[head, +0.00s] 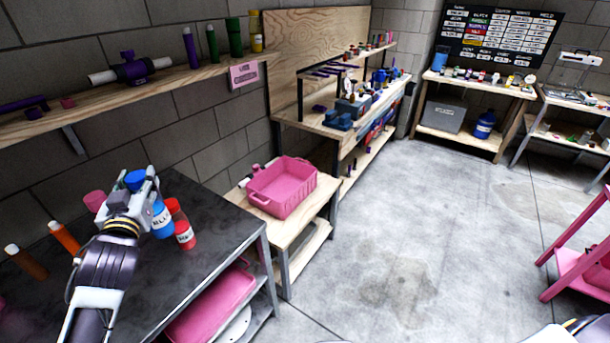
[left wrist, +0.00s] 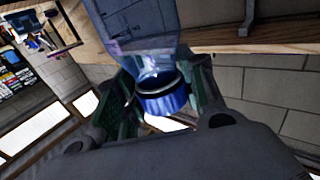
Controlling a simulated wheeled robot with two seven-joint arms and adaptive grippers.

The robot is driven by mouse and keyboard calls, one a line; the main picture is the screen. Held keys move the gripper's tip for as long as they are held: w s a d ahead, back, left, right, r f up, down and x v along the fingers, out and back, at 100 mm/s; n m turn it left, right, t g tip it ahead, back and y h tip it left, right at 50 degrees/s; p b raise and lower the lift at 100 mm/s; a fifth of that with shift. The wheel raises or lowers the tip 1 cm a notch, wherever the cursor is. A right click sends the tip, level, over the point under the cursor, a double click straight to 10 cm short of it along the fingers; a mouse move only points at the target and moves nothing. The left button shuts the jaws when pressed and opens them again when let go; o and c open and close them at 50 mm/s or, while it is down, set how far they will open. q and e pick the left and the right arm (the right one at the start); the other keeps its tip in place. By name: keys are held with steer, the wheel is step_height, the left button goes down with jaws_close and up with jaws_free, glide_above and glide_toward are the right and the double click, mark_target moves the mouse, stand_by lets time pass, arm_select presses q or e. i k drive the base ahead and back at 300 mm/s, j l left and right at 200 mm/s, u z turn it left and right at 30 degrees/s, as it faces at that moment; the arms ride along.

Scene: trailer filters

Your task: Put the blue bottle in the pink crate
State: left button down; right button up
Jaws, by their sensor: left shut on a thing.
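The blue bottle (head: 161,220) is in my left gripper (head: 143,184), above the dark table at the left of the head view. The gripper is shut around its neck, just under the blue cap. In the left wrist view the bottle (left wrist: 133,25) hangs between the fingers of the left gripper (left wrist: 155,90), with its blue cap nearest the camera. In the head view I cannot tell whether its base touches the table. The pink crate (head: 283,187) stands on a low wooden table to the right, and it looks empty. My right gripper is not in view.
Red bottles (head: 184,235) stand close beside the blue bottle on the dark table (head: 215,222). Orange and brown bottles (head: 63,236) stand to the left. A pink bin (head: 212,305) sits on the shelf below. A wooden wall shelf (head: 170,80) runs above.

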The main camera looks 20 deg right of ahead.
mark_target(287, 185)
steer(key=i+l+z, duration=0.15)
steer(key=l+z, duration=0.25)
steer(key=i+l+z, duration=0.15)
steer(key=z, duration=0.25)
steer(key=i+l+z, duration=0.1)
steer(key=i+z, duration=0.3)
steer(key=i+l+z, duration=0.15)
steer(key=i+z, duration=0.15)
steer(key=i, duration=0.15)
steer(key=i+l+u, duration=0.2)
steer(key=i, duration=0.35)
steer(key=i+l+u, duration=0.15)
steer(key=i+u, duration=0.25)
steer(key=i+l+u, duration=0.15)
steer(key=u, duration=0.25)
steer(key=i+l+u, duration=0.25)
steer(key=l+u, duration=0.15)
